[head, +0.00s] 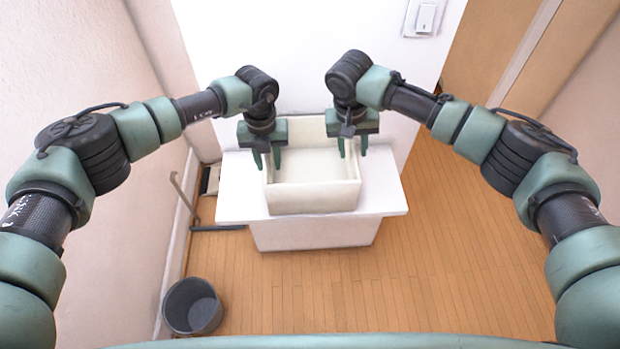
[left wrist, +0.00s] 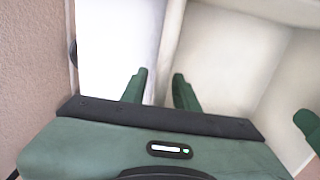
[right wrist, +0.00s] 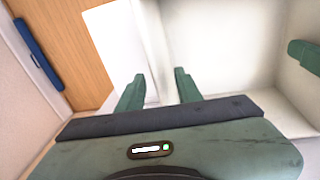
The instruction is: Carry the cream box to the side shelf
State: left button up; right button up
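The cream box (head: 312,198) is open-topped and empty, and sits upright on a white table (head: 385,197) in the head view. My left gripper (head: 266,160) is at the box's left wall, fingers pointing down. In the left wrist view its open fingers (left wrist: 160,85) stand on either side of the wall, with a gap visible. My right gripper (head: 352,148) is at the right wall. In the right wrist view its open fingers (right wrist: 160,82) also straddle the wall, not visibly clamped. I cannot make out a side shelf.
A dark grey bin (head: 192,306) stands on the wooden floor (head: 450,260) at the lower left. A white wall with a switch (head: 426,18) rises behind the table. Another wall is close on the left. The floor to the right is clear.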

pick_arm(q)
notch_tip(320, 180, up, 12)
jog(key=shift+f, duration=0.15)
pick_arm(e)
jog(key=shift+r, duration=0.2)
notch_tip(320, 180, up, 12)
jog(key=s+a, duration=0.1)
jog(key=shift+a+f, duration=0.25)
jog(key=shift+a, duration=0.1)
jog(key=shift+s+f, duration=0.1)
